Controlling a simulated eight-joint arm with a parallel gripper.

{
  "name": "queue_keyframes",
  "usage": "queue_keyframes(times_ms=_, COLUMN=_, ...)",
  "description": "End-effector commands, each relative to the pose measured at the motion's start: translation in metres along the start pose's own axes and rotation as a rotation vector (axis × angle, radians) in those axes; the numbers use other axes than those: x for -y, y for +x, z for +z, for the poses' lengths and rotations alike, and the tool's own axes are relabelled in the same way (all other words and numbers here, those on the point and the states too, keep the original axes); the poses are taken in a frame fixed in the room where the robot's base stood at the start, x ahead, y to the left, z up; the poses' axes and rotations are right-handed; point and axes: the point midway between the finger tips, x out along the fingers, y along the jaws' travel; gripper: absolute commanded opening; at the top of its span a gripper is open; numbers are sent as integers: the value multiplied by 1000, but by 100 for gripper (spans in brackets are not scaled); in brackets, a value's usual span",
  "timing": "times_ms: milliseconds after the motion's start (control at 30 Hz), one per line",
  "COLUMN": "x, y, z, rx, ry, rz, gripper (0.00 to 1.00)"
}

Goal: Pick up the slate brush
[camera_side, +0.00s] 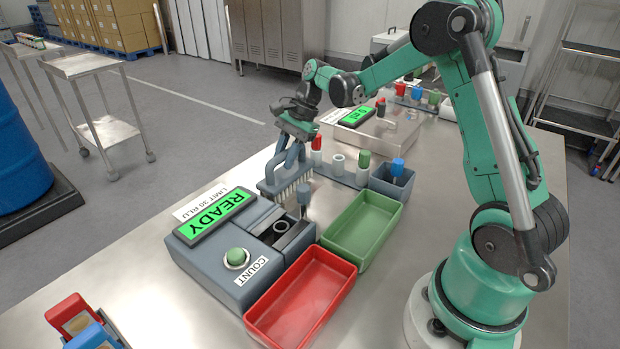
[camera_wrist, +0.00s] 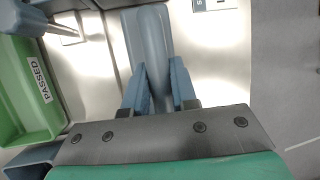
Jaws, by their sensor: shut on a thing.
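The slate brush (camera_side: 284,186) has a loop handle on top and pale bristles pointing down. My gripper (camera_side: 296,140) is above it, shut on the handle. In the wrist view the brush (camera_wrist: 149,45) runs up from between my gripper's two blue-grey fingers (camera_wrist: 158,92), which press on its sides. The brush is upright in the side view, just behind the slate counting device. I cannot tell whether the bristles touch anything below.
The counting device (camera_side: 220,265) shows READY and has a green button. A red tray (camera_side: 264,329) and a green tray (camera_side: 335,249) lie beside it. A rack with capped tubes (camera_side: 316,156) and a small slate bin (camera_side: 381,184) stand behind.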

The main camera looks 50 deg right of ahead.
Motion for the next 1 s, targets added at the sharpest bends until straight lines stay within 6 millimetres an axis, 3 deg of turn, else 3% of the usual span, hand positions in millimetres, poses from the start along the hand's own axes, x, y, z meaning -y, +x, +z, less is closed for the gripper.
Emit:
queue_keyframes(times_ms=367, x=4, y=-16, z=6, rx=0, ry=0, rz=0, gripper=0)
queue_keyframes(times_ms=467, x=7, y=-33, z=14, rx=0, ry=0, rz=0, gripper=0)
queue_keyframes(times_ms=800, x=26, y=-121, z=50, rx=0, ry=0, rz=0, gripper=0)
queue_keyframes(times_ms=1000, x=34, y=-157, z=65, rx=1, ry=0, rz=-1, gripper=0)
